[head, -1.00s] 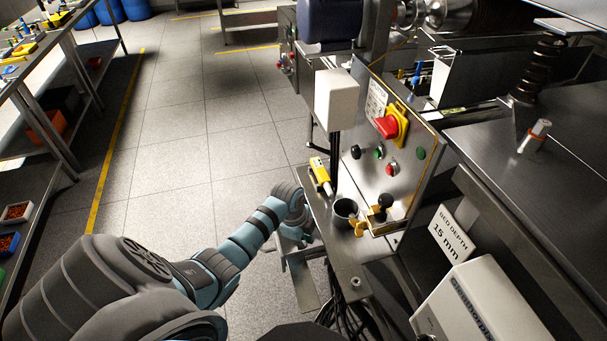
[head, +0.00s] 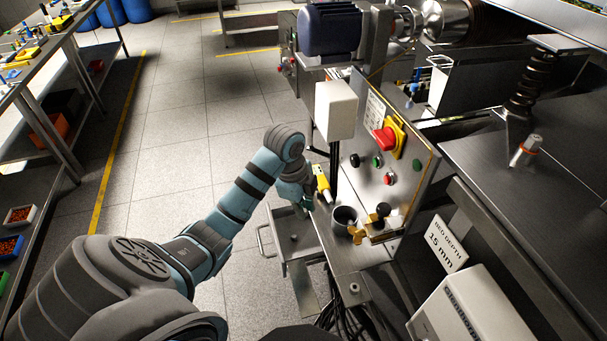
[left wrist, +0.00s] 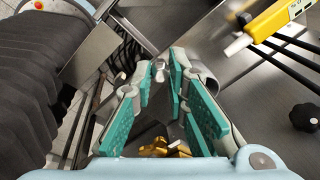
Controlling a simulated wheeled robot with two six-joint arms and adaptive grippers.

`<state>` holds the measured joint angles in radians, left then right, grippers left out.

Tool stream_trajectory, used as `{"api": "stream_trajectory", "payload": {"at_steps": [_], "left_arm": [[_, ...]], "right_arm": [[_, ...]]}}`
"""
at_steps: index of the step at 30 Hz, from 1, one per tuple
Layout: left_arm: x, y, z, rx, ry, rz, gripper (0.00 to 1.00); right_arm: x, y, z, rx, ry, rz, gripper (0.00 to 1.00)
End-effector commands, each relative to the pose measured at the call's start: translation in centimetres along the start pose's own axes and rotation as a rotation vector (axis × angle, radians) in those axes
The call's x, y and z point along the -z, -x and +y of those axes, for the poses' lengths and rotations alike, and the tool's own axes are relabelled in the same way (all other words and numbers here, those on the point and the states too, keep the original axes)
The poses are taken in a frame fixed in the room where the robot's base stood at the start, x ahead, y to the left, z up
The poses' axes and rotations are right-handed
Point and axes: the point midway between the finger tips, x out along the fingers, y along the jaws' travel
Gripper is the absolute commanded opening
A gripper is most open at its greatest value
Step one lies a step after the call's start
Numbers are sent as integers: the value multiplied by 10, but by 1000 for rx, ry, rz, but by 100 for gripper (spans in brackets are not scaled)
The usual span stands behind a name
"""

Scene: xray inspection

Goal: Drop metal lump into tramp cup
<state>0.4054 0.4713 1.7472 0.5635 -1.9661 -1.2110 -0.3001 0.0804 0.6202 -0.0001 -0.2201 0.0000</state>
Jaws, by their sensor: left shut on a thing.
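My left gripper (head: 308,200) is above the near ledge of the machine, just left of the tramp cup. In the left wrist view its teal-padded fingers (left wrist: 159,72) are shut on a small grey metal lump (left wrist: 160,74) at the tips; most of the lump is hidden. The tramp cup (head: 345,217) is a grey, open-topped cylinder standing upright on the ledge. In the left wrist view the cup (left wrist: 207,78) shows partly behind the right-hand finger. The lump is outside the cup. My right gripper is in neither view.
A yellow tool (head: 322,183) stands close behind the gripper. Brass parts (head: 357,234) and a black knob (head: 383,209) are right of the cup. A control panel rises behind.

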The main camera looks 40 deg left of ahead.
Motion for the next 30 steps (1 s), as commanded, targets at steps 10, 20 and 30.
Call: {"api": "stream_trajectory", "payload": {"at_steps": [10, 20, 30], "left_arm": [[46, 32, -57, 18, 2, 21, 0], [85, 50, -92, -3, 11, -4, 0], [72, 16, -85, -3, -1, 0, 0]], "right_arm": [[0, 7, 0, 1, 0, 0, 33], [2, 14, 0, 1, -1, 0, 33], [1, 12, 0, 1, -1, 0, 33]]}}
